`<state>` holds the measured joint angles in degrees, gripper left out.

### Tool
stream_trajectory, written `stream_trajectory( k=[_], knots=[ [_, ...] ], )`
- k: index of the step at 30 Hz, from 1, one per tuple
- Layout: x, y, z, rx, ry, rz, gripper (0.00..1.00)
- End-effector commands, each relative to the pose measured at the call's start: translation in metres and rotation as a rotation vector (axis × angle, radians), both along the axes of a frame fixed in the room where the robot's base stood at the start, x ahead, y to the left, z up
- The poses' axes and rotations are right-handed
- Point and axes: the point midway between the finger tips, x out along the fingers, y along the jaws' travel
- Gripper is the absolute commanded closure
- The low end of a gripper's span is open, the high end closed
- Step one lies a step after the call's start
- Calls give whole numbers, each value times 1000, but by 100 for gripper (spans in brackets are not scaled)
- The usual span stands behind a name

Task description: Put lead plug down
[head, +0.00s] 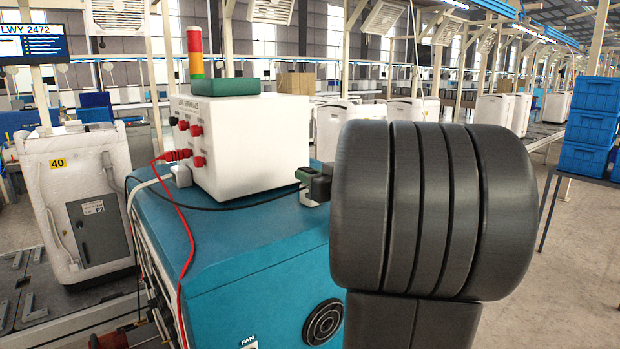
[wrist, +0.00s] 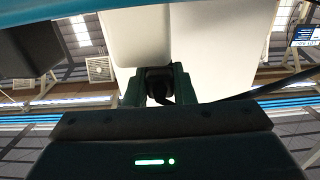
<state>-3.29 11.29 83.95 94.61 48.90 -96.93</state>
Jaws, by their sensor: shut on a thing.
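My gripper (head: 306,178) is to the right of the white terminal box, just above the top of the blue cabinet (head: 262,238). In the wrist view its two green fingers (wrist: 158,95) are shut on a black lead plug (wrist: 158,82). A black cable (head: 235,207) runs from the gripper leftward across the cabinet top. The plug's tip is hard to make out in the head view. The white terminal box (head: 255,150) stands on the cabinet, with red and black terminals on its left face. A red lead (head: 183,215) is plugged in there and hangs down the front.
A green tray (head: 225,87) lies on the terminal box, and a red, yellow and green signal tower (head: 195,52) rises behind it. My dark arm hides much of the right side. Free cabinet top shows in front of the box.

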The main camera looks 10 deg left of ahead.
Motion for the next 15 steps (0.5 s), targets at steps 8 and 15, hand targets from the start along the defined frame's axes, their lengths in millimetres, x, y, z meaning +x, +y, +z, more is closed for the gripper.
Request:
stream_trajectory(
  k=[8,15],
  knots=[
    [0,0,-5,-1,-2,0,100],
    [0,0,-4,-1,-2,0,60]
  ],
)
